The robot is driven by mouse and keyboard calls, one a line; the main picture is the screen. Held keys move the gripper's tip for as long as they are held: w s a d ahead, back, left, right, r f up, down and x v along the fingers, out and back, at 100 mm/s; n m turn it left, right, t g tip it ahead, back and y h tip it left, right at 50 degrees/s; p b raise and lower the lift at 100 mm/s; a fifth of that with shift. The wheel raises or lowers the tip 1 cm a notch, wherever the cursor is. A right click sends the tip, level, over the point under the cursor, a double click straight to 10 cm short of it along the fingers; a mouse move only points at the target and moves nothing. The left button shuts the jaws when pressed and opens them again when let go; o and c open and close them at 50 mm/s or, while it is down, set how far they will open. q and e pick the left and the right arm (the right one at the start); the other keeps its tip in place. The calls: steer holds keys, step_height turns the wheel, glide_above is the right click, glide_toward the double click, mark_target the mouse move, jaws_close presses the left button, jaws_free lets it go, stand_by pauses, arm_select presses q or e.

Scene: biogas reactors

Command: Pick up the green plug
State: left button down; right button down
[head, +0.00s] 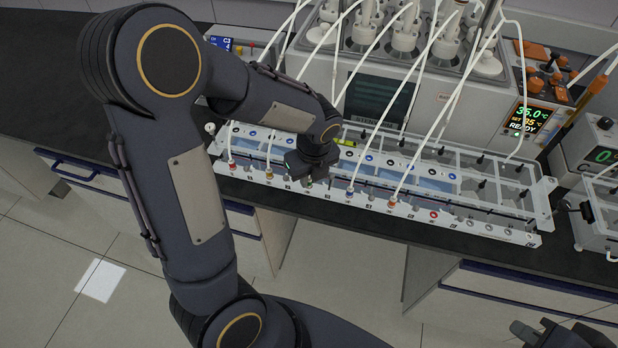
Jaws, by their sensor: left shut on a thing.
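My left gripper (309,180) is at the front rail of the long rack (470,226), pointing down between the yellow plug (268,174) and the blue plug (350,192). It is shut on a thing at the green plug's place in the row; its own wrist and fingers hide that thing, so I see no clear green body. I cannot tell whether the plug is seated or lifted. My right gripper (558,336) shows partly at the lower right, away from the rack; its jaws are not clear.
Tubes run up to the reactor unit (460,95), whose display (524,121) reads READY. A dark counter edge runs in front of the rack, with open floor below.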

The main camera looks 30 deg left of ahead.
arm_select(q)
steer(key=shift+r, duration=0.55)
steer(key=s+a+r+b, duration=0.1)
steer(key=s+a+r, duration=0.2)
steer(key=s+r, duration=0.8)
steer(key=s, duration=0.2)
steer(key=shift+s+r+b, duration=0.35)
steer(key=shift+r+b, duration=0.05)
steer(key=shift+a+r, duration=0.1)
steer(key=shift+r, duration=0.1)
steer(key=shift+r+p, duration=1.3)
steer(key=shift+p, duration=0.15)
steer(key=shift+r+p, duration=0.7)
steer(key=shift+r, duration=0.05)
